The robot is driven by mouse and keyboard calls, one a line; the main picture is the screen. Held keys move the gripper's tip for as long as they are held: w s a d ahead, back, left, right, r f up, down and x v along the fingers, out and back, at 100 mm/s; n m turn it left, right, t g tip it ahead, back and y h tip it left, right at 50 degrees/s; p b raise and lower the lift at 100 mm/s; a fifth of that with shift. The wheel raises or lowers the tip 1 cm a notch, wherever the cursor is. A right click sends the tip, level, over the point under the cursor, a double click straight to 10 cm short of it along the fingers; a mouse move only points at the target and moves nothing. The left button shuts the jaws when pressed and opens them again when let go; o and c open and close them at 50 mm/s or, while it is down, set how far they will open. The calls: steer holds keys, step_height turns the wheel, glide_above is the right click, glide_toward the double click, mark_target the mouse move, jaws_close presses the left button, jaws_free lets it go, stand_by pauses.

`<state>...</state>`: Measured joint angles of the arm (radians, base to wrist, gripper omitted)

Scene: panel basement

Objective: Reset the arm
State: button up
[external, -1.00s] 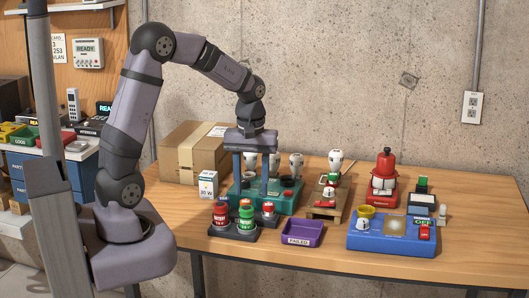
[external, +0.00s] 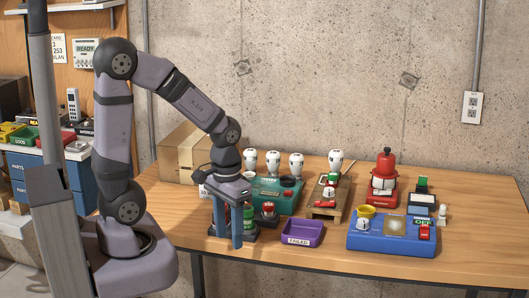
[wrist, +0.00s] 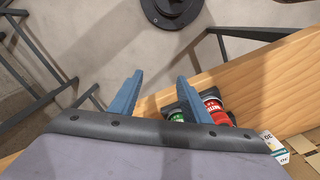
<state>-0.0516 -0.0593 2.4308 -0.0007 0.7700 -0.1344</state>
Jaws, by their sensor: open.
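My gripper (external: 229,240) is over the front left part of the table, beside the dark rack (external: 249,235) that holds the red and green capped items. In the external view its blue fingers point down and hide part of that rack. In the wrist view my gripper (wrist: 158,97) has its two blue fingers spread apart with nothing between them.
A purple FAILED tray (external: 302,234), a green bulb rack (external: 262,197), a wooden stand (external: 325,211), a red device (external: 384,188) and a blue tester (external: 391,240) stand to the right. A cardboard box (external: 183,160) is behind.

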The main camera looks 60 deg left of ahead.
steer(key=shift+s+d+f, duration=0.15)
steer(key=shift+s+f, duration=0.05)
steer(key=shift+s, duration=0.05)
steer(key=s, duration=0.1)
steer(key=s+m, duration=0.1)
steer(key=d+f+m, duration=0.1)
steer(key=shift+s, duration=0.4)
